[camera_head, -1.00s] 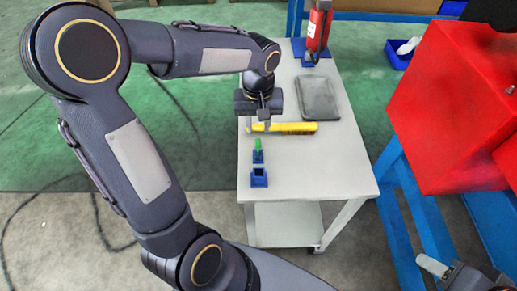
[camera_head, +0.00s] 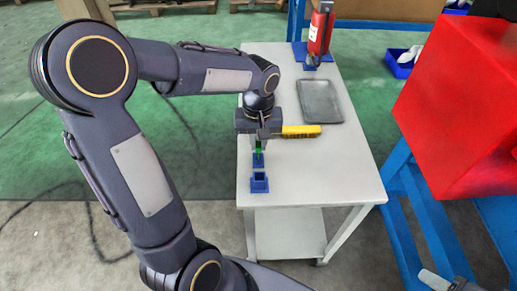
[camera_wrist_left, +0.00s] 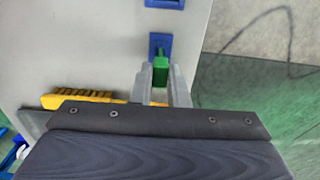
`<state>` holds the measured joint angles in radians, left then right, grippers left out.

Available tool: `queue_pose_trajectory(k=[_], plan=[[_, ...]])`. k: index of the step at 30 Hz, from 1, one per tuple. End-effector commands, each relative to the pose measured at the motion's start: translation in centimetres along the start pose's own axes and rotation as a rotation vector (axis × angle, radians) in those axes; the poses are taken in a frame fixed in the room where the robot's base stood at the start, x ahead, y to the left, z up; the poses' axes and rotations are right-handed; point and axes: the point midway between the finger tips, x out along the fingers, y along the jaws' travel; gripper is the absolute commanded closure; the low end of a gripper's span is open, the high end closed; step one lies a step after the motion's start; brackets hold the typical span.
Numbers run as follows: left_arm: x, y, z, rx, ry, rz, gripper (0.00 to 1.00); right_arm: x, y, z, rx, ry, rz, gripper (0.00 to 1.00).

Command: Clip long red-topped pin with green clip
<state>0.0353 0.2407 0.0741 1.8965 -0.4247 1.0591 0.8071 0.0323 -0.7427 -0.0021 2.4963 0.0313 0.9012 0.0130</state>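The green clip (camera_head: 259,147) stands upright on a small blue stand (camera_head: 258,161) on the table's left side. My left gripper (camera_wrist_left: 160,76) points down over it. In the left wrist view, the two grey fingers flank the green clip (camera_wrist_left: 161,66), with no clear gap on either side. They appear shut on it. The clip still appears to be at its blue stand (camera_wrist_left: 160,43). I cannot make out a long red-topped pin. Part of a grey finger of my right gripper (camera_head: 436,280) shows at the lower right edge. Its opening is cut off.
An empty blue square holder (camera_head: 259,183) stands nearer the table's front. A yellow tool (camera_head: 301,131) lies beside my left gripper. A dark tray (camera_head: 320,101) and red extinguisher (camera_head: 319,32) are farther back. A red box (camera_head: 462,100) on a blue frame stands right. The table's front right is clear.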

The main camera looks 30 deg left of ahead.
Motion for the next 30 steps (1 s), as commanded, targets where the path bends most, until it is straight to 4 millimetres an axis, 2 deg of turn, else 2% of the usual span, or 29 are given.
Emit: queue_pose_trajectory(k=[8,30], plan=[[-0.2,0.0,0.0,0.0,0.0,0.0,1.0,-0.1,-0.1,-0.1,0.0,0.0,0.0,0.54],[-3.9,0.0,0.0,0.0,0.0,0.0,1.0,-2.7,-1.2,-1.4,0.0,0.0,0.0,0.54]])
